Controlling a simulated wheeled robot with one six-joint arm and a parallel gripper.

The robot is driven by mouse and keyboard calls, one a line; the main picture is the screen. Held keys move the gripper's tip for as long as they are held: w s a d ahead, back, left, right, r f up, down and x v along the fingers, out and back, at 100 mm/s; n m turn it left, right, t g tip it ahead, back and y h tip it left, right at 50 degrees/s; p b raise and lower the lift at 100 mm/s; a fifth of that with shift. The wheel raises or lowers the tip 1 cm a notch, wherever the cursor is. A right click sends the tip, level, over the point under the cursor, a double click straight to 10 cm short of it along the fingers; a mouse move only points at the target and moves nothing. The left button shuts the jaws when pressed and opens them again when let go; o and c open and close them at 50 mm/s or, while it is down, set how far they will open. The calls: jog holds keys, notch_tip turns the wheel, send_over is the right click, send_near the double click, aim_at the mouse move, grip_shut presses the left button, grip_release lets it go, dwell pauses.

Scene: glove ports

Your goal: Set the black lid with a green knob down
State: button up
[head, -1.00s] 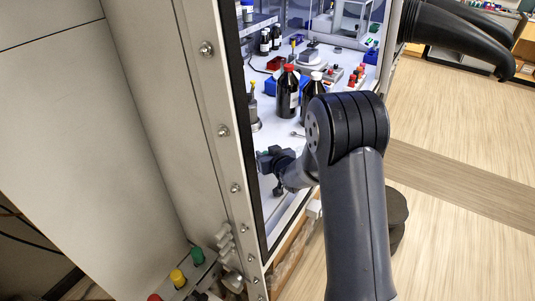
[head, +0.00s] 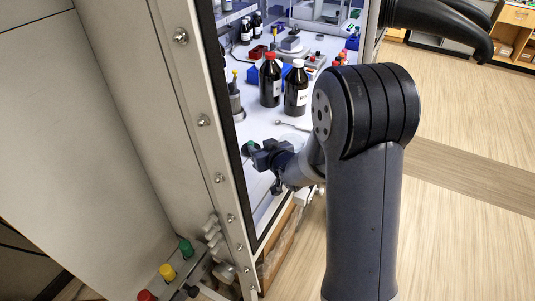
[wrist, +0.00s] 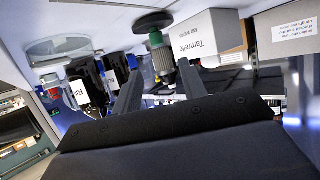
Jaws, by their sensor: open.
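The black lid (wrist: 153,21) with its green knob (wrist: 155,39) shows in the wrist view, which looks upside down, so the lid seems to rest on the white floor with its knob up. In the head view the green knob (head: 249,147) shows just beyond the fingers, and most of the lid is hidden. My gripper (wrist: 158,72) is open and empty. Its two fingers point toward the lid, with a gap between them and the knob. In the head view my gripper (head: 261,156) is inside the enclosure near its front left edge.
A red-capped dark bottle (head: 270,82) and a white-capped one (head: 296,90) stand farther in. A grey canister (head: 236,100) stands by the left frame (head: 211,130). A small spoon-like tool (head: 291,124) lies on the floor. White boxes (wrist: 208,34) show in the wrist view.

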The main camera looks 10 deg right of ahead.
jog(key=shift+v, duration=2.15)
